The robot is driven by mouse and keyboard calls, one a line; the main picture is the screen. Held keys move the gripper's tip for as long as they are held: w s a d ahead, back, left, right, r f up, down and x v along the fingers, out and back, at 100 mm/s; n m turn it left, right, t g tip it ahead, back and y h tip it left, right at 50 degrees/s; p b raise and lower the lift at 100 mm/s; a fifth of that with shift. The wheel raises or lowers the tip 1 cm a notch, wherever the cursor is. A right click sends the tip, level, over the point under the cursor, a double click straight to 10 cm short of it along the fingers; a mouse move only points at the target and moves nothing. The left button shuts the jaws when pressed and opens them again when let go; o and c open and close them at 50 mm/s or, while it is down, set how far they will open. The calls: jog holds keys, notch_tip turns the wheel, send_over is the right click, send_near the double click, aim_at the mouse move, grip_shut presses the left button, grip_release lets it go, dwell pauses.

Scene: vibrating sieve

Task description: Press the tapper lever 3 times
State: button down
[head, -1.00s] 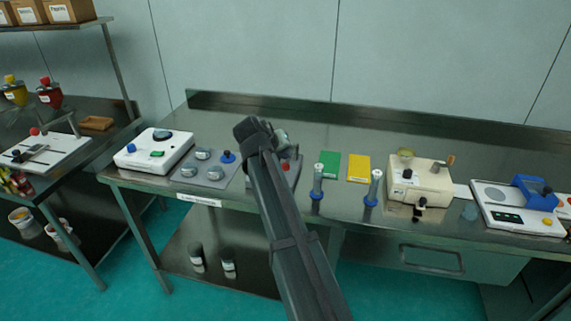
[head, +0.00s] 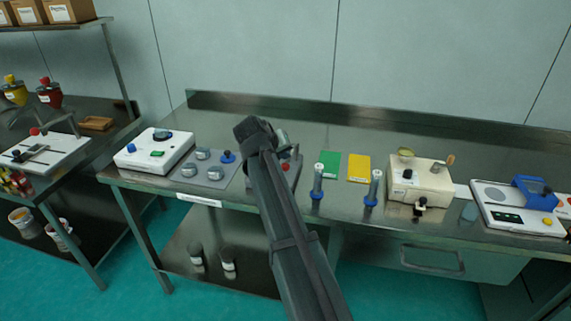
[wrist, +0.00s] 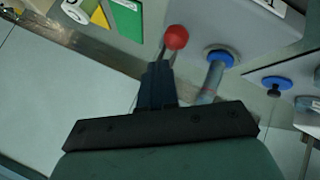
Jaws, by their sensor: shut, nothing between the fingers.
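In the wrist view, a lever with a red ball knob (wrist: 176,37) stands just beyond the tips of my gripper (wrist: 160,68). The fingers are together and hold nothing. The knob's thin stem runs down close beside the fingertips, and I cannot tell whether they touch. In the head view, my arm covers most of the grey device (head: 293,174) at the middle of the bench, with a bit of red showing at its edge. My fingertips are hidden there.
On the steel bench, a white device (head: 125,160) and a grey plate (head: 190,183) with knobs stand left. Green (head: 331,162) and yellow (head: 358,167) mats, two blue-based posts (head: 318,182) and a cream machine (head: 425,180) stand right. The bench's back strip is clear.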

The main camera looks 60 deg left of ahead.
aim_at(286, 163)
jog(key=shift+f, duration=1.6)
dwell(2.1)
jog(key=shift+r, duration=1.65)
jog(key=shift+r, duration=2.5)
